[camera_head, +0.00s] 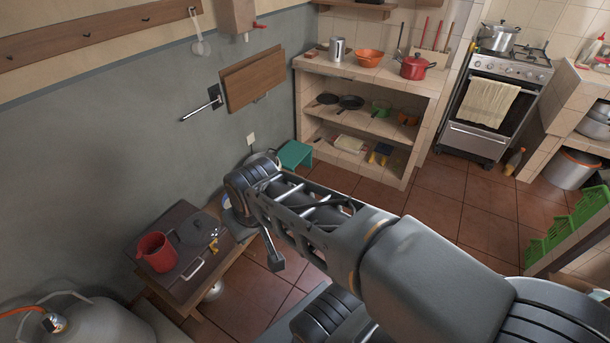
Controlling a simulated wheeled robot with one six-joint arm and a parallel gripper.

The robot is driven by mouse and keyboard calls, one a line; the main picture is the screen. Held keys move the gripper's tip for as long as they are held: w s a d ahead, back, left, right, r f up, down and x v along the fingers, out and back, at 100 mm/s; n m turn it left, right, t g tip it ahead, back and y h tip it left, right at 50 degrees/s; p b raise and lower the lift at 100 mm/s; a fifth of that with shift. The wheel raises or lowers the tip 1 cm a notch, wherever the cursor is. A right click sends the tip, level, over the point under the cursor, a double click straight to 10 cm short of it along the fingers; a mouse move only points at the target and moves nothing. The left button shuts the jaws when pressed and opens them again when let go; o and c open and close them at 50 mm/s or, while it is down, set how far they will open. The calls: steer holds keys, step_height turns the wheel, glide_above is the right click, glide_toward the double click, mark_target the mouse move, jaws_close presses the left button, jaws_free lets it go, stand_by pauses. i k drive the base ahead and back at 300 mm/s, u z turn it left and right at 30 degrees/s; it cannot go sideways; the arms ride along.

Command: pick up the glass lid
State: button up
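A round dark, see-through-looking disc (198,229), which looks like the glass lid, lies on the small dark wooden table (178,287) at the lower left. It is just right of a red mug (157,252). My arm reaches from the lower right toward this table. The end of my arm is above and right of the disc, apart from it in the picture. My gripper (272,255) points down beside the table's right side; its fingers are small and partly hidden by my arm, so their opening is unclear.
A gas cylinder (75,322) stands left of the small table. A green stool (295,155) stands by the wall. The tiled counter (345,70) holds a red pot (417,66) and an orange bowl (369,58). A stove (492,105) is at back right. Tiled floor is open between.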

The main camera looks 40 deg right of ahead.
mark_target(200, 227)
steer(key=z, duration=0.25)
steer(key=i, duration=0.7)
steer(key=z, duration=0.65)
